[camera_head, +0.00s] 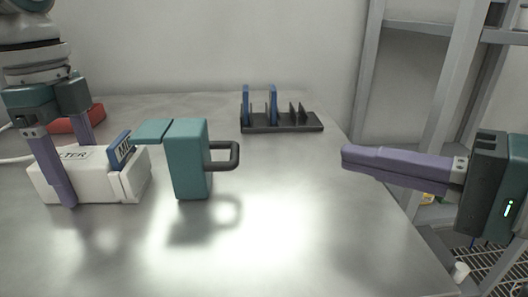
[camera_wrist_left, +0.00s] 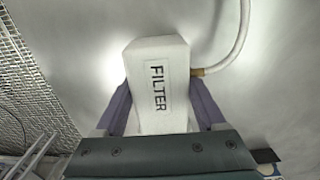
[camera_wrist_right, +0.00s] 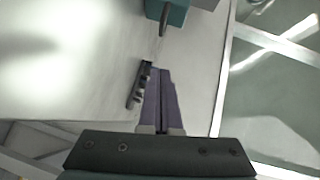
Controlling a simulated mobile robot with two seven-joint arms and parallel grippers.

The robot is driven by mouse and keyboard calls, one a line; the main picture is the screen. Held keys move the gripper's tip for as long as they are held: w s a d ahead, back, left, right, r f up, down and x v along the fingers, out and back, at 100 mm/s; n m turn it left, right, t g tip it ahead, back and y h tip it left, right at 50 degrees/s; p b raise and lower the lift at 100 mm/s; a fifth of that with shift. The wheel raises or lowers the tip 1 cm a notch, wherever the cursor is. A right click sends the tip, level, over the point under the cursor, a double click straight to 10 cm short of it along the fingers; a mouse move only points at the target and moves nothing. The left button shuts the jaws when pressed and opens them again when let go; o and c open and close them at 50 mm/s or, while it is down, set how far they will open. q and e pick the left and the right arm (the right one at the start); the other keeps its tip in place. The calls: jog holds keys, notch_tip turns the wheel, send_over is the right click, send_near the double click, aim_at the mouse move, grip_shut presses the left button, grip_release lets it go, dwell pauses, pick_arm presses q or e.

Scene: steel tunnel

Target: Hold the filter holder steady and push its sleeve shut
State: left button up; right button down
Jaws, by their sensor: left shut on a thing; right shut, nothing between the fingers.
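The white filter holder (camera_head: 85,180) lies on the table at the left, lettered FILTER; the left wrist view also shows it (camera_wrist_left: 158,85). My left gripper (camera_head: 78,170) is shut on it, one finger on each side. A blue lettered plate (camera_head: 122,150) stands upright in its right end. The teal sleeve (camera_head: 188,160), with a dark loop handle (camera_head: 233,154), stands to the right, its flat arm reaching toward the plate. The sleeve's block is apart from the holder's body. My right gripper (camera_head: 346,155) is shut and empty, well right of the handle, pointing left.
A dark rack (camera_head: 282,123) with blue plates in some slots stands at the back. A red thing (camera_head: 75,121) lies behind my left gripper. A pale hose leaves the holder. Shelving (camera_head: 440,100) stands beyond the table's right edge. The front middle of the table is clear.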

aim_at(207, 154)
jog(key=x, duration=0.9)
jog(key=shift+s+r, duration=0.1)
jog(key=a, duration=0.2)
jog(key=shift+s+a+f, duration=0.15)
jog(key=shift+a+f, duration=0.1)
jog(key=shift+f, duration=0.1)
jog(key=shift+a+f, duration=0.15)
jog(key=shift+a, duration=0.45)
jog(key=a, duration=0.5)
jog(key=shift+a, duration=0.1)
pick_arm(q)
jog(key=shift+d, duration=0.1)
pick_arm(e)
jog(key=shift+s+a, duration=0.1)
